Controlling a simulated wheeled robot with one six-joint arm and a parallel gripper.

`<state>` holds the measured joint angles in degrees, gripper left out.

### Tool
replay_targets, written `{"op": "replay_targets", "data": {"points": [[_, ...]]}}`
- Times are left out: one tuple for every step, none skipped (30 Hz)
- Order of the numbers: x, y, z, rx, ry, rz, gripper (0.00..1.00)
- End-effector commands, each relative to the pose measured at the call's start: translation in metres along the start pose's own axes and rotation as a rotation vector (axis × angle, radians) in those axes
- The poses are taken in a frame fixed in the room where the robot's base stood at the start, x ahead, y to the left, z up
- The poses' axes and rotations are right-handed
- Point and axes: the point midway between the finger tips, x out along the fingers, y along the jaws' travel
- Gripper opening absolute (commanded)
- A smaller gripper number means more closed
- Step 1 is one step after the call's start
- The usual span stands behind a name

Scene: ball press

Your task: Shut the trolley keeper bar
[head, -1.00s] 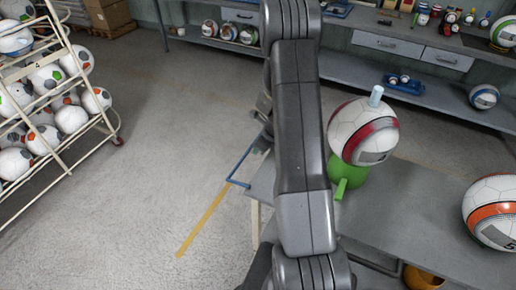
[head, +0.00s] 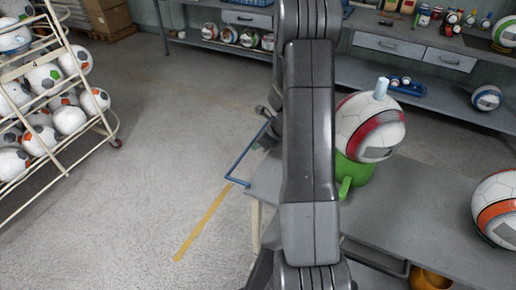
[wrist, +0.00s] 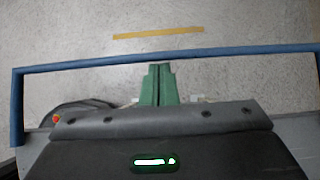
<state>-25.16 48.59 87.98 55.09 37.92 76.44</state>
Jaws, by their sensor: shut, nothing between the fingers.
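The blue keeper bar (head: 246,152) juts out from the left end of the grey trolley top (head: 425,215) in the head view. In the wrist view the bar (wrist: 230,54) runs across the picture, with a bend down at the left end. My gripper (wrist: 158,68) shows there as two green fingers, shut together and empty. Its tips lie just below the middle of the bar in the picture; I cannot tell whether they touch it. In the head view my arm hides most of the gripper and part of the bar.
A white and red ball (head: 369,128) sits on a green holder (head: 354,175) on the trolley. An orange-striped ball (head: 497,207) is at the right. A ball rack (head: 92,128) stands at the left. Open floor with a yellow stripe (head: 203,222) lies between.

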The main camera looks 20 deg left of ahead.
Motion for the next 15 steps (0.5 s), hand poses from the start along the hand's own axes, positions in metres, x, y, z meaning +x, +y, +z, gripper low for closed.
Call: {"op": "replay_targets", "data": {"points": [[0.003,-0.001,-0.002,0.001,-0.017,-0.002,0.00],[0.002,-0.001,-0.002,0.001,-0.029,-0.003,0.00],[0.002,-0.001,-0.002,0.000,-0.045,-0.004,0.00],[0.002,-0.001,-0.002,0.001,-0.058,-0.003,0.00],[0.001,-0.001,-0.001,0.001,-0.073,-0.004,0.00],[0.000,-0.002,-0.001,0.001,-0.094,-0.005,0.00],[0.000,-0.001,-0.001,0.001,-0.112,-0.004,0.00],[-0.001,-0.001,-0.001,0.001,-0.129,-0.004,0.00],[-0.002,-0.001,0.000,0.001,-0.156,-0.004,0.00],[-0.003,-0.002,0.000,0.002,-0.177,-0.005,0.00],[-0.004,-0.001,0.000,0.001,-0.197,-0.004,0.00],[-0.006,-0.001,0.001,0.002,-0.226,-0.004,0.00],[-0.007,-0.001,0.002,0.001,-0.247,-0.005,0.00],[-0.009,-0.001,0.002,0.001,-0.268,-0.004,0.00],[-0.011,-0.001,0.003,0.001,-0.297,-0.004,0.00]]}}
